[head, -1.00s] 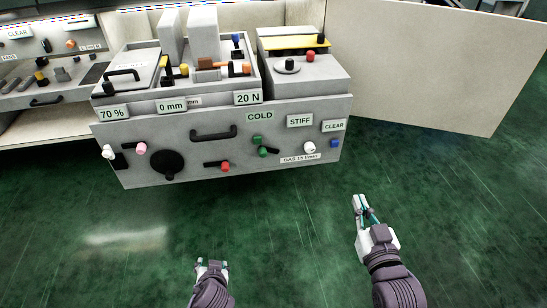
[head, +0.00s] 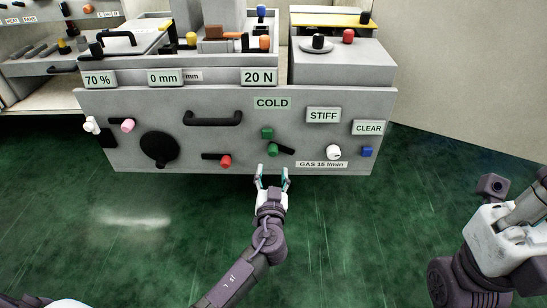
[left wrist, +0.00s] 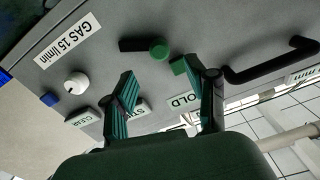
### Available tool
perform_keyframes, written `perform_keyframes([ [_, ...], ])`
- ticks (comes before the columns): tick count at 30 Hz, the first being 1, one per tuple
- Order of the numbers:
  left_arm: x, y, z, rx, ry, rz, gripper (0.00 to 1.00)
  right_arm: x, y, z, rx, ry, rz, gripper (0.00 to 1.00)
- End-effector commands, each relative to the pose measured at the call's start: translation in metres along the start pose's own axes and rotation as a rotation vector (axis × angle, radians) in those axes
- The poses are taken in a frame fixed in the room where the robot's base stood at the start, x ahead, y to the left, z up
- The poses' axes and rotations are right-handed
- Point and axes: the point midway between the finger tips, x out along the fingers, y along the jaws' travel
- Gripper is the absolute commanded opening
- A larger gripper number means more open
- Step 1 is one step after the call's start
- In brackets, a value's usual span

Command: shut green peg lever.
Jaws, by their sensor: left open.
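The green peg lever (head: 272,150) is on the front of the grey machine. It has a round green knob and a black arm pointing right and slightly down, with a green square block (head: 267,133) just above it. My left gripper (head: 272,172) is open and empty, just below the lever, fingers pointing at the panel. In the left wrist view the green knob (left wrist: 159,51) and green block (left wrist: 178,66) lie beyond the gap between the open fingers (left wrist: 161,72), apart from them. My right arm shows at the lower right; its fingers cannot be made out.
A red knob lever (head: 225,161) is left of the green one. A white knob (head: 334,152) and blue block (head: 367,152) are to its right. A black handle (head: 212,118) sits above left. Signs read COLD (head: 272,103), STIFF and CLEAR. Green floor in front is free.

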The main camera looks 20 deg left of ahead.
Motion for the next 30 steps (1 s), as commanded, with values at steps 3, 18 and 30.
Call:
perform_keyframes([
  [3,0.027,0.000,0.001,0.002,0.003,-0.001,0.57,0.000,-0.001,-0.001,-0.002,0.016,-0.006,0.00],
  [18,0.076,0.000,0.001,0.001,-0.001,0.000,0.57,0.008,-0.002,-0.004,-0.007,0.049,-0.020,0.00],
  [30,0.076,0.000,0.001,0.001,-0.001,0.000,0.24,0.009,-0.002,-0.004,-0.007,0.048,-0.018,0.00],
])
